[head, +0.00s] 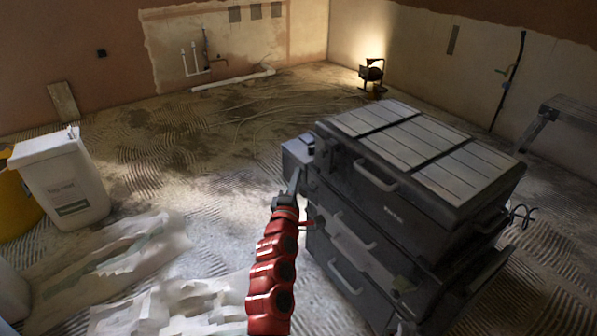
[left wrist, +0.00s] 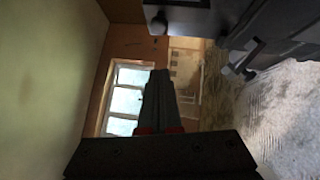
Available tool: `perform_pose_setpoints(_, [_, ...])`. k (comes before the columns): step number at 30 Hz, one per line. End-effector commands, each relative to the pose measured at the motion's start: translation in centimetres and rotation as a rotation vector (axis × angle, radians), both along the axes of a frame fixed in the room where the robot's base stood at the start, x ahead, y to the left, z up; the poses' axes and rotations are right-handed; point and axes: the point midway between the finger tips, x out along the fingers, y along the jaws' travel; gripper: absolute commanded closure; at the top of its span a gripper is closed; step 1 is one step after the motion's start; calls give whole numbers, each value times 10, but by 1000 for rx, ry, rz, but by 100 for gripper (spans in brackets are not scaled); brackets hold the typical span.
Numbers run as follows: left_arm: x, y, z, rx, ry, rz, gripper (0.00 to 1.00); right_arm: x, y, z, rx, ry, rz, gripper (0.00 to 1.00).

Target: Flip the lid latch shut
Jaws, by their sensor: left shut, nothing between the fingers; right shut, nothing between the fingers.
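A dark grey stacked tool box (head: 355,195) with a pale slatted lid top (head: 425,150) stands right of centre in the head view. A small dark latch (head: 308,143) is at the lid's left end; whether it is open or shut is unclear. My left gripper (head: 296,180), on its red arm, is shut and empty, upright beside the box's left end and just below the latch.
A white bucket (head: 62,180) stands at the left beside a yellow container (head: 17,212). Crumpled pale sheets (head: 120,255) lie on the ridged floor. Floor behind the box is mostly open.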

Motion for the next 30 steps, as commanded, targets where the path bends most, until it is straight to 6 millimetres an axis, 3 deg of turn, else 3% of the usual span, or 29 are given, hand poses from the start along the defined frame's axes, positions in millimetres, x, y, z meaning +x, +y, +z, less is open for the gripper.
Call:
perform_pose_setpoints(9, [-54, 7, 1, -1, 3, -2, 100, 2, 0, 13, 17, 14, 1, 100])
perform_pose_setpoints(15, [-77, 12, 0, -1, 1, 0, 100, 4, 0, 16, 26, 20, 3, 100])
perform_pose_setpoints(30, [-83, 13, 1, 1, -2, 0, 100, 4, 0, 16, 27, 23, 2, 100])
